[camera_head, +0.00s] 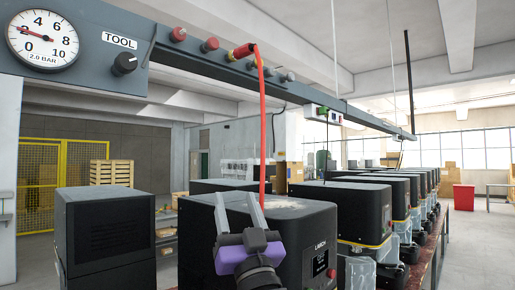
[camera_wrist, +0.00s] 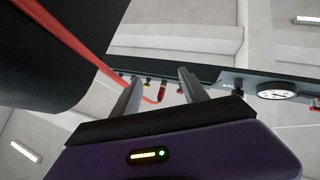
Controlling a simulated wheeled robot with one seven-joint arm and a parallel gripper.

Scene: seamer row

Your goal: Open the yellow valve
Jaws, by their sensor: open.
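I cannot make out a clearly yellow valve in the head view. The dark rail (camera_head: 180,60) carries several red and grey fittings and a black knob (camera_head: 124,64) beside a TOOL label. My gripper (camera_head: 237,202), with its purple body, is below the rail, pointing up, open and empty. In the wrist view its two grey fingers (camera_wrist: 160,78) stand apart, with a red fitting (camera_wrist: 161,92) seen between them.
A red hose (camera_head: 262,120) hangs from the rail behind my gripper. A round gauge (camera_head: 42,40) reads about 2. A row of black machines (camera_head: 320,232) stands beneath the rail, and another black cabinet (camera_head: 108,232) stands at left. A yellow mesh fence (camera_head: 40,180) is at the far left.

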